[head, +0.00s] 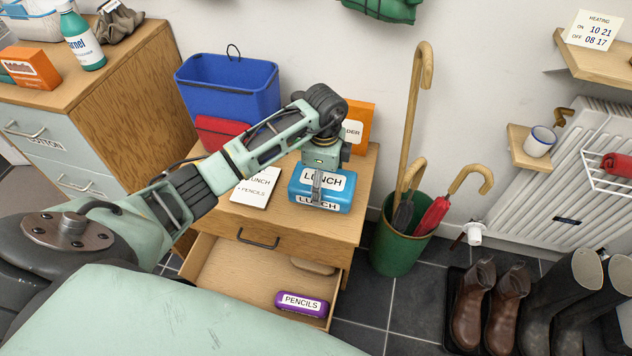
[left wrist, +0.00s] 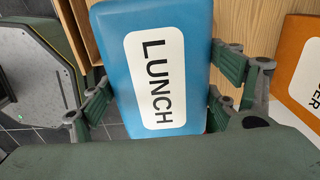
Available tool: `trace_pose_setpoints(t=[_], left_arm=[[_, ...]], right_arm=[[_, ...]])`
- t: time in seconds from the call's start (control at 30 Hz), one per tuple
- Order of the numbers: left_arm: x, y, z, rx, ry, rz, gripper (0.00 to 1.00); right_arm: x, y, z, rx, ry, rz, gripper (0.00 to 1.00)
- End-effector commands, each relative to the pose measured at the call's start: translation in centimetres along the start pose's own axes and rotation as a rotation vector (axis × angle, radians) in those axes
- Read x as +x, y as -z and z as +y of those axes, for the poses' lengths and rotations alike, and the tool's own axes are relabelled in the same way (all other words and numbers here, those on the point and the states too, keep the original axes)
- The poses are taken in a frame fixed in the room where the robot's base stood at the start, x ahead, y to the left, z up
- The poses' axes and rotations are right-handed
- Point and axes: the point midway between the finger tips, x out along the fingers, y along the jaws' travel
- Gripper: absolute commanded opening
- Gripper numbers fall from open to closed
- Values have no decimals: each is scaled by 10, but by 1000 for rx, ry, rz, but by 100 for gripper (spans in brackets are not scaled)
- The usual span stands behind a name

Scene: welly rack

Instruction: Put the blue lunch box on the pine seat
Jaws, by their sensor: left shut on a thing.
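The blue lunch box (head: 335,190), with white LUNCH labels, is at the front right of the top of a low wooden drawer unit (head: 270,226). My left gripper (head: 319,182) comes down over the box from above and is shut on it. In the left wrist view the lunch box (left wrist: 185,60) sits between the green finger pads (left wrist: 160,98), one on each side. I cannot tell if it rests on the top or is slightly raised. I cannot make out a separate pine seat in view. My right gripper is not in view.
The unit's drawer (head: 215,270) is open, with a purple pencil case (head: 301,303) inside. A card (head: 255,187), blue bin (head: 228,90), red item (head: 218,130) and orange box (head: 358,125) stand close by. A green umbrella stand (head: 398,245) and boots (head: 470,310) are to the right.

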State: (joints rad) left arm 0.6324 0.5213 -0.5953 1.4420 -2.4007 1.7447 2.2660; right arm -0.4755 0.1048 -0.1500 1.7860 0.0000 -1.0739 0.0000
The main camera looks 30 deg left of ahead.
Motion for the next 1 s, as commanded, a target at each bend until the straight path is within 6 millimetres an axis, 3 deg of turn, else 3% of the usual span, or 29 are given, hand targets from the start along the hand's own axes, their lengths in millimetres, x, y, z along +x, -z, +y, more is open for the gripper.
trace_pose_setpoints(t=[0.3,0.73,0.77,1.0], left_arm=[[38,0,0,1,0,0,44],[45,0,-1,3,3,0,44],[46,0,0,3,1,0,82],[45,0,0,3,1,0,100]], right_arm=[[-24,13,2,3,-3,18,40],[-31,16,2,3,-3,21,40],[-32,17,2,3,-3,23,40],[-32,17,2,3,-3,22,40]])
